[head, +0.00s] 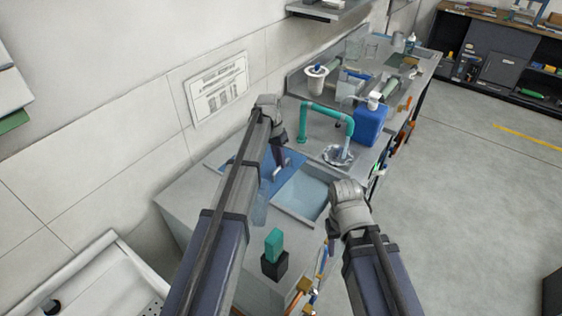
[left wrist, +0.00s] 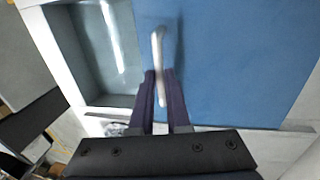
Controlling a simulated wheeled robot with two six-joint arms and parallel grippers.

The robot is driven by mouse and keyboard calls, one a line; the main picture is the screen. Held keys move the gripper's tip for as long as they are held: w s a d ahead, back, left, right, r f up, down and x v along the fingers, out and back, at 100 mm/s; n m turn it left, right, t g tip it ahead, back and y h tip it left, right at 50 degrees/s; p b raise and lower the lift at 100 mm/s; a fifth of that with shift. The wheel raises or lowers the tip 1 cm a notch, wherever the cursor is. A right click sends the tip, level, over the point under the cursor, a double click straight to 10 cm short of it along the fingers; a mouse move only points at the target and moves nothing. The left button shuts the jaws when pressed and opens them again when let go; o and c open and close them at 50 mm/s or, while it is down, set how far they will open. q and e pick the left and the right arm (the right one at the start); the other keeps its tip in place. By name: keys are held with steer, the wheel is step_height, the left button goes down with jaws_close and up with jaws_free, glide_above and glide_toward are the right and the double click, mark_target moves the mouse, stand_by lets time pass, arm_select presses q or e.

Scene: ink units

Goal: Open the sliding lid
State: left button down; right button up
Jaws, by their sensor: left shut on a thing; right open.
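The sliding lid (head: 288,170) is a flat blue panel on the grey counter, partly hidden by my left arm. It fills the right side of the left wrist view (left wrist: 235,70). A pale bar handle (left wrist: 158,50) stands on it near its left edge there. My left gripper (left wrist: 160,85) is shut on this handle; its dark fingers lie on either side of the bar. Beside the lid is an uncovered shallow basin (head: 303,192), also seen in the left wrist view (left wrist: 98,45). My right gripper (head: 332,234) is open, near the counter's front edge, apart from the lid.
A teal tap (head: 327,113) and a blue bottle (head: 370,124) stand beyond the basin. A teal block (head: 274,243) sits on a black block (head: 274,265) at the near end of the counter. A wall with a notice (head: 217,88) runs behind. Open floor lies to the right.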

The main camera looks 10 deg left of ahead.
arm_select(q)
steer(key=c, duration=0.9)
jaws_free()
steer(key=r+p, duration=0.2)
steer(key=a+r+p, duration=0.1)
steer(key=r+p, duration=0.4)
steer(key=shift+w+a+r+p, duration=0.2)
steer(key=shift+w+r+p, duration=0.1)
steer(key=shift+r+p, duration=0.05)
steer(key=s+d+y, duration=0.1)
steer(key=s+d, duration=0.3)
steer(key=s, duration=0.6)
steer(key=s+d+y, duration=0.1)
steer(key=s+d, duration=0.3)
steer(key=s, duration=0.6)
steer(key=s+d+y, duration=0.1)
steer(key=s+d, duration=0.3)
steer(key=s, duration=0.5)
steer(key=shift+s+d+f+n+t, duration=0.15)
steer(key=shift+s+d+n+t, duration=0.15)
steer(key=shift+s+d+n, duration=0.1)
